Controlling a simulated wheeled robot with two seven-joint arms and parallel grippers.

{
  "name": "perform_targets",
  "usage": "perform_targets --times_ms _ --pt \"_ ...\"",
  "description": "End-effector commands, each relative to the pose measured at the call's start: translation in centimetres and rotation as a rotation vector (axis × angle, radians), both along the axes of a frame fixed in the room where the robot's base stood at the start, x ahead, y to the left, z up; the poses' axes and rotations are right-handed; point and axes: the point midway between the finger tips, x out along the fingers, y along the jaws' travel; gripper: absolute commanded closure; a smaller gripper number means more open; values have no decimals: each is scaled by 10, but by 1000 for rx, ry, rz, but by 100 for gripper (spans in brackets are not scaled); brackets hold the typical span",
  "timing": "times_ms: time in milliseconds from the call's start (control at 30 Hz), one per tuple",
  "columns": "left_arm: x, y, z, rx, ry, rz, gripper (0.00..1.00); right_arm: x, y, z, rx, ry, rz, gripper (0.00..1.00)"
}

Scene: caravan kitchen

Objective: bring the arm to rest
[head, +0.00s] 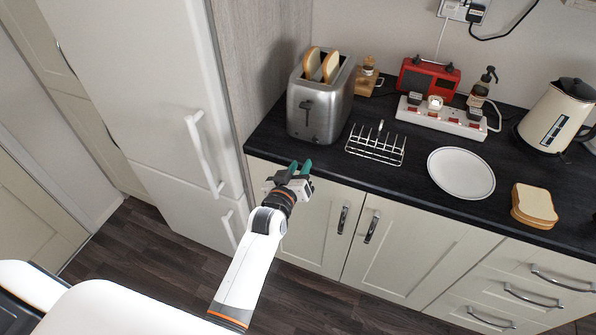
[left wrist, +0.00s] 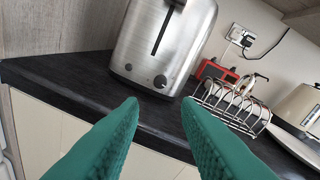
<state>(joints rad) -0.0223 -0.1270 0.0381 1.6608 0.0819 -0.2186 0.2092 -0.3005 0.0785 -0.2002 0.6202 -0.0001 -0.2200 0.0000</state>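The silver toaster (head: 318,108) stands at the left end of the black worktop, with two bread slices (head: 321,66) sticking out of its top. It also shows tilted in the left wrist view (left wrist: 185,45). There its dark browning dial (left wrist: 160,81) is low on the front, right of the lever slot; its setting is too small to read. My left gripper (head: 300,168) is in front of and below the toaster, near the counter's front edge. Its green fingers (left wrist: 158,108) are apart with nothing between them, short of the dial. My right gripper is not in view.
A wire toast rack (head: 375,146) stands right of the toaster. Behind are a red radio (head: 428,77) and a white power strip (head: 442,118). A white plate (head: 461,174), bread slices (head: 534,205) and a cream kettle (head: 555,116) are further right.

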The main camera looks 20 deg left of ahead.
Motion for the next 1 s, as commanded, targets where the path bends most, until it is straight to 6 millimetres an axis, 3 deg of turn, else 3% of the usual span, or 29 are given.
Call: perform_targets --times_ms 600,700,767,867,1000 --pt "-8 0 2 0 -1 0 70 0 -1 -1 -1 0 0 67" --pt "-9 -1 -5 3 12 -4 70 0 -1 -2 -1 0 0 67" --pt "-12 -3 -20 12 40 -12 70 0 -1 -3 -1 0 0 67" --pt "-24 -11 -67 43 130 -41 70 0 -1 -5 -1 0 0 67" --pt "-63 -21 -163 109 317 -104 70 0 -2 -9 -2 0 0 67"
